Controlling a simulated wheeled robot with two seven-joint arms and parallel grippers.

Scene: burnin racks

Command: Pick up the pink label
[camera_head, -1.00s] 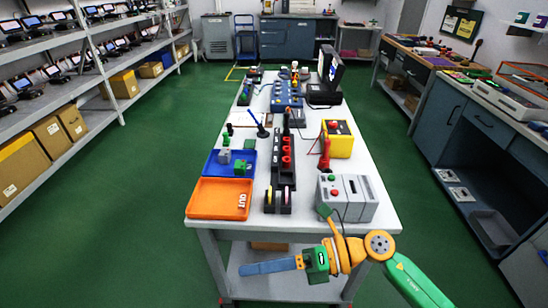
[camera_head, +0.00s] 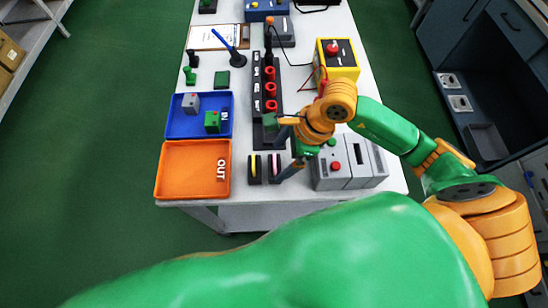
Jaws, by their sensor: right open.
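The pink label (camera_head: 276,168) is a thin upright strip in a small black holder at the front end of the white table. A yellow label (camera_head: 255,168) stands in a matching holder just left of it. My right gripper (camera_head: 278,150) is over the front of the table, just right of and behind the pink label. Its fingers are spread and nothing shows between them. One bluish finger comes down close to the right side of the pink label's holder; I cannot tell if they touch. My left gripper is not in view.
An orange OUT tray (camera_head: 192,170) and a blue IN tray (camera_head: 200,117) with small blocks lie to the left. A grey box with a red button (camera_head: 348,168) stands right of the labels. A black rack with red rings (camera_head: 263,90) stands behind them.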

